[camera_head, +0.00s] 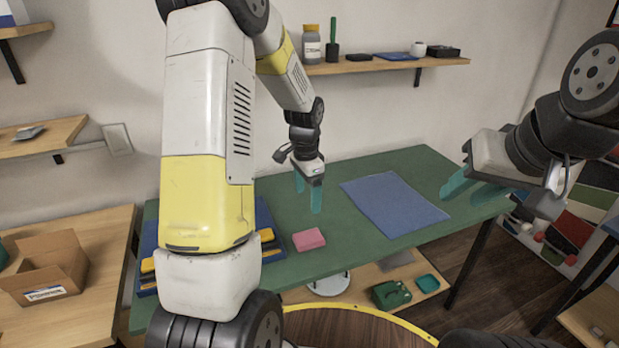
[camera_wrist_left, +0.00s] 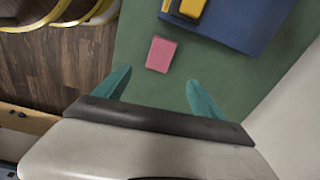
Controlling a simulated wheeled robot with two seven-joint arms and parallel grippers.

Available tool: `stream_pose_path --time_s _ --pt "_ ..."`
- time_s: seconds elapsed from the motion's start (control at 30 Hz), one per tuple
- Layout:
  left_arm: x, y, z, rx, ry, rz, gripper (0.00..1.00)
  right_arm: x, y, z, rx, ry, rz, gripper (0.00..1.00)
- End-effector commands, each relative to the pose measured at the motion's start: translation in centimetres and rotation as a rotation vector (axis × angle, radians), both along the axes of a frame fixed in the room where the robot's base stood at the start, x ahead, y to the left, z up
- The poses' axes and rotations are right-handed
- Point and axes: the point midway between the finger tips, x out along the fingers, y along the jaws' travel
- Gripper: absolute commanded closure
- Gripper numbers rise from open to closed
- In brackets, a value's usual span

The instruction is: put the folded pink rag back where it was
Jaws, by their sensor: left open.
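The folded pink rag (camera_head: 308,239) lies flat on the green table (camera_head: 345,240), near its front edge and just right of a blue tray. It also shows in the left wrist view (camera_wrist_left: 161,54), lying apart from the fingers. My left gripper (camera_head: 309,196) is open and empty above the table, behind the rag; its teal fingers are spread in the left wrist view (camera_wrist_left: 158,92). My right gripper (camera_head: 474,190) is at the table's right end, away from the rag, with its teal fingers apart and nothing visible between them.
The blue tray (camera_head: 268,222) with yellow-handled tools is partly hidden by my left arm. A blue mat (camera_head: 393,204) lies on the table's right part. A cardboard box (camera_head: 45,272) stands at the left. A wall shelf (camera_head: 390,66) holds small items.

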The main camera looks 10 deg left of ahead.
Motion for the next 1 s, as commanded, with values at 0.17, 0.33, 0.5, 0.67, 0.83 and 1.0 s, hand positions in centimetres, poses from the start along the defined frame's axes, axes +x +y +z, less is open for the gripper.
stream_pose_path --time_s 0.17,0.33,0.5,0.67,0.83,1.0 --pt "-3.9 -0.2 8.9 -0.053 -0.115 0.193 0.2 0.0 0.0 0.0 0.0 0.0 0.0 0.64" --pt "-9.1 -0.6 15.3 -0.133 -0.209 0.38 0.2 0.0 0.0 0.0 0.0 0.0 0.0 0.64" --pt "-14.9 -1.1 19.5 -0.236 -0.291 0.555 0.2 0.0 0.0 0.0 0.0 0.0 0.0 0.64" --pt "-19.7 -1.6 21.4 -0.334 -0.344 0.689 0.2 0.0 0.0 0.0 0.0 0.0 0.0 0.64" --pt "-22.5 -2.0 22.0 -0.401 -0.368 0.769 0.2 0.0 0.0 0.0 0.0 0.0 0.0 0.64" --pt "-23.2 -2.1 22.0 -0.419 -0.373 0.791 0.2 0.0 0.0 0.0 0.0 0.0 0.0 0.64"
